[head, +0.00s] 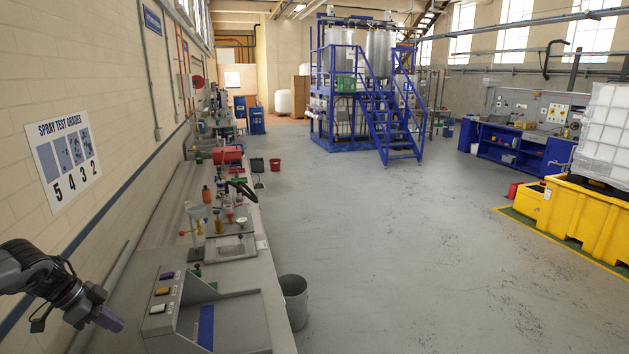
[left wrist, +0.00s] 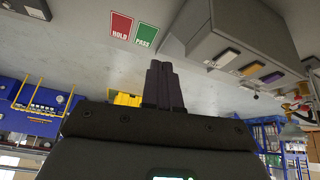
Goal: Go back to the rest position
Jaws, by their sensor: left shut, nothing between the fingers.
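My left gripper (head: 108,319) is at the lower left of the head view, left of the bench's near end and beside the cream wall. Its fingers are together and hold nothing. In the left wrist view the shut fingers (left wrist: 158,85) show in the middle, with the picture upside down. My right gripper is in neither view.
A grey sloped control box (head: 177,302) with several coloured buttons stands on the long bench (head: 262,318). Red HOLD (left wrist: 121,26) and green PASS (left wrist: 145,35) labels show in the left wrist view. A grey bin (head: 294,300) stands beside the bench.

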